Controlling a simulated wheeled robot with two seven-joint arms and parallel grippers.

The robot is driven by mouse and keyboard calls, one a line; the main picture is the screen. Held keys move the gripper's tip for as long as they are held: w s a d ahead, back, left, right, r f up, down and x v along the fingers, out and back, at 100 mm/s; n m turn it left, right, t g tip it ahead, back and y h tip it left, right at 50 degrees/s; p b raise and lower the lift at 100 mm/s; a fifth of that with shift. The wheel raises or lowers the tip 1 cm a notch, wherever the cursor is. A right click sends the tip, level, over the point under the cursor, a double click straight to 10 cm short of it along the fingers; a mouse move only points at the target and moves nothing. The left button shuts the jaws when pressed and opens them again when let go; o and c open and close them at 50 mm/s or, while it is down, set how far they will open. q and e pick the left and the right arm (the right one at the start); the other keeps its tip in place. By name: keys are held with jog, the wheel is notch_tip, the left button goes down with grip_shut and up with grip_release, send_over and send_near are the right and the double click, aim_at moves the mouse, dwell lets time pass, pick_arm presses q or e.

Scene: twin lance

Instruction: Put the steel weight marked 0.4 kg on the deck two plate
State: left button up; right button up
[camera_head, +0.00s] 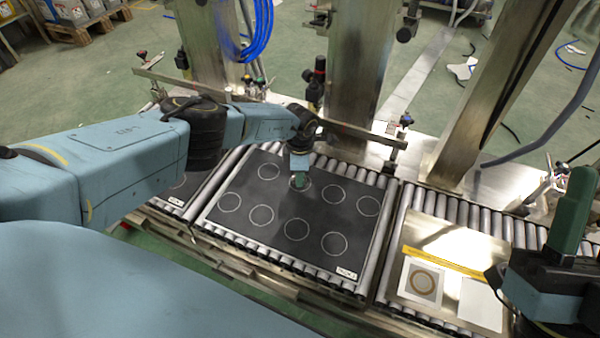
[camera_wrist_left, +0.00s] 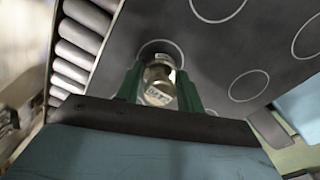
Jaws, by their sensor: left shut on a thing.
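My left gripper (camera_head: 299,181) is over the dark plate (camera_head: 265,215) with white circles, at a circle near its far edge. In the left wrist view its green fingers (camera_wrist_left: 160,88) are shut on a shiny steel weight (camera_wrist_left: 159,75) with a small label. The label is too blurred to read. The weight overlaps one drawn circle (camera_wrist_left: 146,47); I cannot tell whether it touches the plate. In the head view the weight is mostly hidden by the gripper. My right gripper (camera_head: 572,215) is at the right edge, its green finger pointing up; its opening is unclear.
A bright metal plate (camera_head: 455,250) on the right has a yellow strip, a white card (camera_head: 421,283) with a ring and a blank white card (camera_head: 481,304). Rollers (camera_head: 384,240) run between the plates. Steel posts (camera_head: 357,80) and a rail stand behind. Other circles look empty.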

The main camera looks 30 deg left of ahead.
pick_arm(q)
jog(key=shift+f, duration=0.1)
jog(key=o, duration=1.3)
